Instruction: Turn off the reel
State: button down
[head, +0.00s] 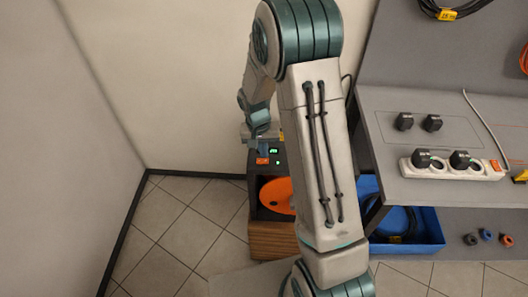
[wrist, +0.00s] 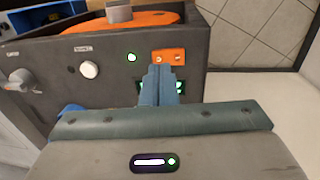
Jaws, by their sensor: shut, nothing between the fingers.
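The reel is an orange disc (head: 277,196) in a dark housing (head: 254,186), partly hidden by my arm in the head view. In the wrist view the orange disc (wrist: 120,24) shows at the top, above the dark front panel (wrist: 110,100). The panel carries an orange plate (wrist: 170,56), a lit green lamp (wrist: 131,58), a white round button (wrist: 89,70) and a grey knob (wrist: 20,80). A green-lit part shows behind my fingers, mostly hidden. My gripper (wrist: 159,72) is shut and empty, its tips just below the orange plate; contact cannot be told.
Walls close in at the left; tiled floor (head: 185,215) is clear there.

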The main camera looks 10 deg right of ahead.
aim_at(266, 160)
jog(key=shift+d+f, duration=0.15)
jog(key=shift+f, duration=0.95)
jog(key=shift+s+d+f+b, duration=0.1)
jog(key=shift+f+b, duration=0.3)
jog(key=shift+b, duration=0.15)
jog(key=shift+s+r, duration=0.1)
jog(key=shift+r, duration=0.1)
jog(key=shift+w+a, duration=0.3)
jog(key=shift+a, duration=0.65)
jog(key=shift+d, duration=0.1)
jog(key=shift+r, duration=0.15)
